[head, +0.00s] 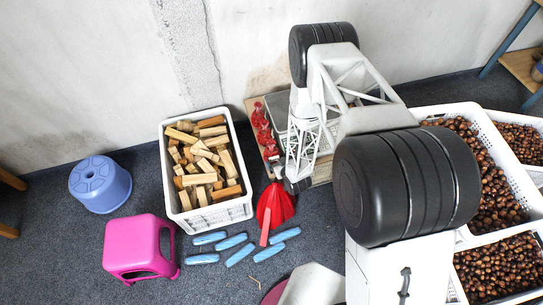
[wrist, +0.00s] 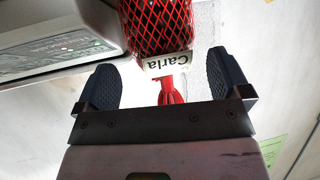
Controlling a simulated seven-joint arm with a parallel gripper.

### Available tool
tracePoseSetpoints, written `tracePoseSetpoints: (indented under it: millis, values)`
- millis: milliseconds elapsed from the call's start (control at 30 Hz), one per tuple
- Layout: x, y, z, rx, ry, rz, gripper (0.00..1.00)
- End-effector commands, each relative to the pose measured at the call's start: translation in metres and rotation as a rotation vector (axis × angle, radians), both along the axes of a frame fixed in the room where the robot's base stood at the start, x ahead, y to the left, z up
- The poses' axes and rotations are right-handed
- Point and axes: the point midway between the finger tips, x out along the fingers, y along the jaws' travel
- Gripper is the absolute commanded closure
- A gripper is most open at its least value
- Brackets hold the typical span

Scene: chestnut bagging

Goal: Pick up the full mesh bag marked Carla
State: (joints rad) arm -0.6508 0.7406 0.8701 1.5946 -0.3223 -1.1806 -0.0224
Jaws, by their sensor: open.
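In the wrist view, a full red mesh bag (wrist: 158,25) with brown contents shows at the top, cut by the frame edge. Its white label (wrist: 168,62) reads Carla, upside down in the picture. Below the label a red gathered end (wrist: 171,88) reaches down between the fingers. My gripper (wrist: 164,72) is open, one dark finger on each side of this end, with gaps to both. Part of the end is hidden behind the gripper's black bar. In the head view my arm covers much of the work area, and I cannot make out the Carla bag there.
A grey device with a printed panel (wrist: 62,52) is close at left in the wrist view. The head view shows a crate of wood blocks (head: 239,208), a blue stool (head: 100,184), a pink stool (head: 138,245), blue rolls (head: 239,254), a red object (head: 275,203) and chestnut crates (head: 528,192).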

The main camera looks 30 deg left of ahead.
Motion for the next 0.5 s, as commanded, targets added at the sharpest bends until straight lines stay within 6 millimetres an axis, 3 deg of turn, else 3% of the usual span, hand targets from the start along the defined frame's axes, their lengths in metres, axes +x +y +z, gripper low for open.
tracePoseSetpoints:
  millis: [500]
  values:
    - [0.0044,0.0068,-0.0037,0.001,-0.001,0.0,0.05]
